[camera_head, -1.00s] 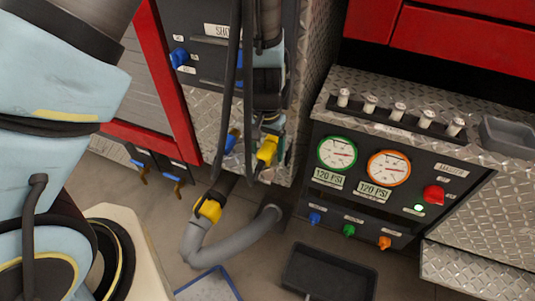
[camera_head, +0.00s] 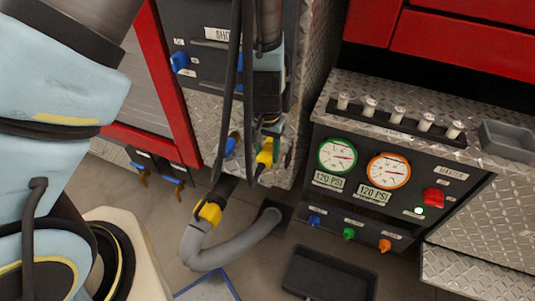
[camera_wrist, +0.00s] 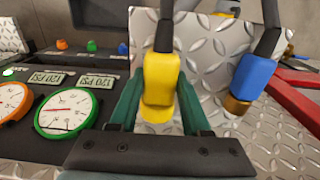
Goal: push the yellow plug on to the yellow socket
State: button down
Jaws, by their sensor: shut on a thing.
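The yellow plug (camera_wrist: 161,78) is between the green fingers of my gripper (camera_wrist: 160,105) in the wrist view, with a black cable running up from it. My gripper is shut on it. In the head view the yellow plug (camera_head: 265,152) shows below my gripper (camera_head: 272,130), in front of the diamond-plate side of the cabinet. I cannot make out the yellow socket in either view; my arm covers part of the dark panel. The plug appears held in the air.
A blue plug (camera_wrist: 250,80) with a brass tip hangs close beside my gripper. A blue fitting (camera_head: 180,62) sits on the dark panel. A gauge console (camera_head: 375,190) stands to the right. A grey hose (camera_head: 235,250) with a yellow collar (camera_head: 209,213) and a dark tray (camera_head: 329,273) lie low.

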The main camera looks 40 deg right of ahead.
aim_at(267, 150)
jog(key=shift+r+p, duration=2.5)
jog(key=shift+r, duration=0.5)
